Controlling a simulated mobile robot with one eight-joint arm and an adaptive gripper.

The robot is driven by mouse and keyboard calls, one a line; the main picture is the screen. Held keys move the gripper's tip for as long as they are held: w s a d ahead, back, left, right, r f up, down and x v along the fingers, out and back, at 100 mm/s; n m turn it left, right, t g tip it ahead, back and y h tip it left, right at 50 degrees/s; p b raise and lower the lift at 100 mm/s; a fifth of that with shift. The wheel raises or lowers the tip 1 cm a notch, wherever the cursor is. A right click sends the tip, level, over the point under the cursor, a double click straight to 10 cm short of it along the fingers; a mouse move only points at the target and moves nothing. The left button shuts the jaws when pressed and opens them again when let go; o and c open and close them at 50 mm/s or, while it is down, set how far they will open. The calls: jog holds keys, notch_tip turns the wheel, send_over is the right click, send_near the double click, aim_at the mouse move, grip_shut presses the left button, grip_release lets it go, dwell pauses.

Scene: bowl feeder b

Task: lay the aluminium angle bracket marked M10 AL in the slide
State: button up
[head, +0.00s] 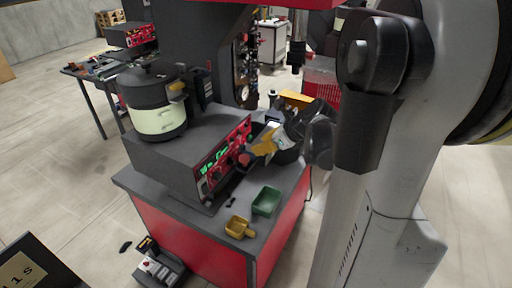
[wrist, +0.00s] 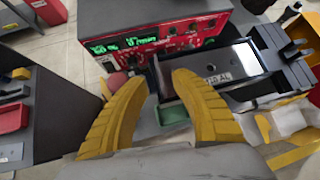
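The aluminium bracket (wrist: 238,62) is a shiny grey plate with a white label, on which "AL" can be read; part of the label is hidden behind a finger. In the wrist view it lies right of centre, in front of the red control panel. The yellow fingers of my gripper (wrist: 161,76) are a little apart at the tips. The right finger overlaps the bracket's left part, and part of it shows between the tips. I cannot tell whether they grip it. In the head view my gripper (head: 258,153) is beside the control panel. I cannot make out the slide clearly.
The control box (head: 205,168) with green digits stands close to my gripper, with a dark bowl feeder (head: 157,118) on top. A green bin (head: 266,201) and a yellow bin (head: 238,228) stand at the bench's front. A dark block (wrist: 285,62) is right of the bracket.

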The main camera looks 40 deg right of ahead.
jog(key=v, duration=0.8)
dwell(0.4)
